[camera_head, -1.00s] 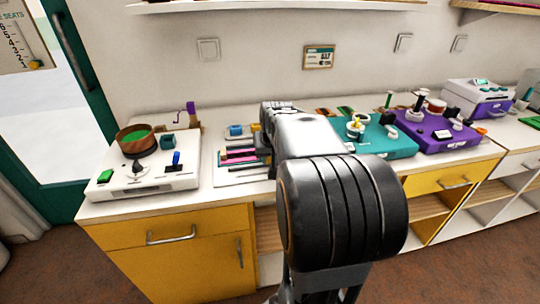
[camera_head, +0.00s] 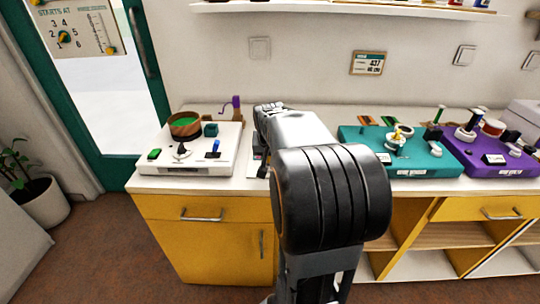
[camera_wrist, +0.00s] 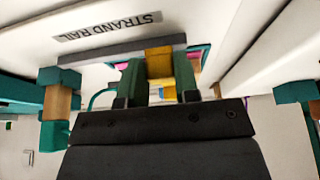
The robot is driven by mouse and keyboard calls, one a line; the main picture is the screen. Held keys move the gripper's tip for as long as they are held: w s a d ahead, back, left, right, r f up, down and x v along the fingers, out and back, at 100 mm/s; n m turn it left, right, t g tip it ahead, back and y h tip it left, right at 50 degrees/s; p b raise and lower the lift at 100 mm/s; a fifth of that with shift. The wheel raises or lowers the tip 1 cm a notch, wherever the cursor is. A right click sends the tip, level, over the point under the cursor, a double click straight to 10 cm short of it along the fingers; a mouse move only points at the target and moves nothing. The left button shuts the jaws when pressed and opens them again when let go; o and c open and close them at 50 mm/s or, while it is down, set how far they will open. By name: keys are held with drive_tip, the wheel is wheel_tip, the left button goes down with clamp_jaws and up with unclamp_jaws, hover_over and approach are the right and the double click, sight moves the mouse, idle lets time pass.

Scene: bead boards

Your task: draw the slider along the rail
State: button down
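The wrist view shows a pale board (camera_wrist: 215,18) with an upside-down "STRAND RAIL" label (camera_wrist: 107,25). A grey bar (camera_wrist: 115,54) runs across below the label. A yellow block (camera_wrist: 159,62), seemingly the slider, sits at the bar's right end. My gripper (camera_wrist: 158,78) has its two green-and-black fingers on either side of the yellow block, with no clear gap, so it looks shut on it. In the head view my dark arm hides my fingertips and nearly all of this board; only a sliver shows left of the arm.
In the head view a white board (camera_head: 150,168) with a green-filled bowl (camera_head: 185,125) stands left of my arm. A teal board (camera_head: 430,171) and a purple board (camera_head: 507,171) stand right. Teal-and-wood pieces (camera_wrist: 58,102) flank my gripper in the wrist view.

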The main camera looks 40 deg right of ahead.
drive_tip(key=c, duration=0.8)
unclamp_jaws()
drive_tip(key=shift+w+a, duration=0.1)
drive_tip(key=shift+a, duration=0.05)
drive_tip(key=shift+c, duration=0.2)
drive_tip(key=p+v, duration=0.3)
drive_tip(key=v, duration=1)
drive_tip(key=shift+r, duration=0.35)
drive_tip(key=shift+a, duration=0.1)
drive_tip(key=s+a+r+n+y+p, duration=0.1)
drive_tip(key=s+a+n+p, duration=0.3)
drive_tip(key=a+p, duration=0.4)
drive_tip(key=s+a+r+n+y+p, duration=0.2)
drive_tip(key=s+a+r+n+p, duration=0.1)
drive_tip(key=a+p, duration=0.5)
drive_tip(key=s+a+n, duration=0.1)
drive_tip(key=a, duration=0.1)
drive_tip(key=shift+s+a, duration=0.3)
drive_tip(key=shift+a, duration=0.05)
